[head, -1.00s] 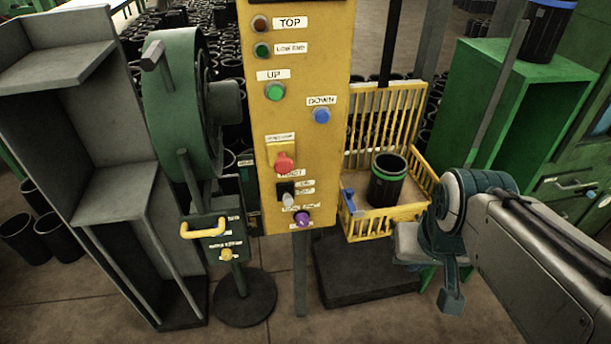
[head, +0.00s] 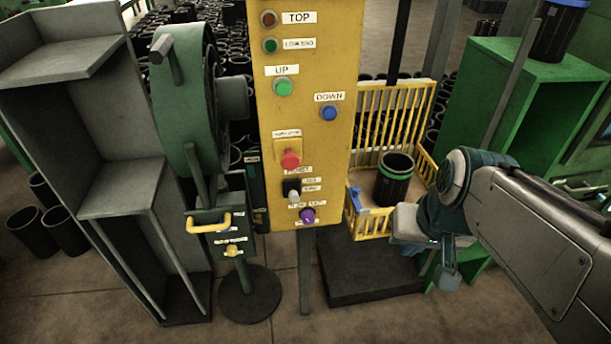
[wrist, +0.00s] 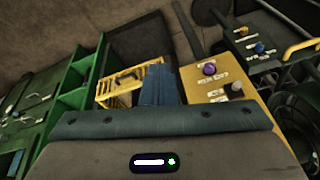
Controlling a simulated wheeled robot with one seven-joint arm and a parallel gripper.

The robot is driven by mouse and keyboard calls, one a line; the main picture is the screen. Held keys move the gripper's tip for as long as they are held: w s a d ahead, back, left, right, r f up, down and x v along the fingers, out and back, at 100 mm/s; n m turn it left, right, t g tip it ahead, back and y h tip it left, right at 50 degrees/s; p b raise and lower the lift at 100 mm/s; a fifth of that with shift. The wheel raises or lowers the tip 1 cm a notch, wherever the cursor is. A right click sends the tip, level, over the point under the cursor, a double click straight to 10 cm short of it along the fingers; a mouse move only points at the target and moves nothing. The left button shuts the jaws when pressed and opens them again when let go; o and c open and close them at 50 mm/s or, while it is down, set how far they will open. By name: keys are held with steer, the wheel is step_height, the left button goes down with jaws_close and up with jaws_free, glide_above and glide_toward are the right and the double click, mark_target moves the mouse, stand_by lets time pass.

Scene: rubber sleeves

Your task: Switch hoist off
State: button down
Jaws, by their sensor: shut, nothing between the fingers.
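The yellow control panel (head: 312,160) stands upright in the middle of the head view. On its lower part is a black selector switch with a grey knob (head: 293,192), with small labels I cannot read clearly. Just below it is a purple knob (head: 307,215), and above it a red button (head: 290,159). In the wrist view the purple knob (wrist: 208,68) and grey knob (wrist: 236,88) lie right of my gripper (wrist: 157,70). My gripper is shut and empty, apart from the panel, to its right in the head view.
A yellow basket (head: 375,222) holding a black sleeve (head: 394,180) stands between panel and arm. A green cabinet (head: 500,90) is at the right. A green wheel-like machine (head: 185,105) and a yellow-handled box (head: 225,235) are left of the panel.

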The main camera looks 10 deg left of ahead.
steer(key=w+a+y+b, duration=0.1)
steer(key=w+a+y, duration=0.1)
steer(key=w+a, duration=0.2)
steer(key=w+a+f+m+y+b, duration=0.1)
steer(key=w+a+y+b, duration=0.1)
steer(key=w, duration=0.9)
steer(key=w+a+f+t+y+b, duration=0.1)
steer(key=w+a+y, duration=0.1)
steer(key=w+a, duration=0.3)
steer(key=shift+w+a+f+m+y+b, duration=0.15)
steer(key=shift+w+a+m+y+b, duration=0.2)
steer(key=shift+w, duration=0.9)
steer(key=p, duration=0.1)
glide_toward(293, 194)
steer(key=w+a+f, duration=0.3)
steer(key=w+f, duration=0.1)
steer(key=f, duration=0.1)
steer(key=shift+f, duration=0.2)
steer(key=shift+d+f+b, duration=0.15)
steer(key=shift+f+b, duration=0.05)
steer(key=shift+b, duration=0.35)
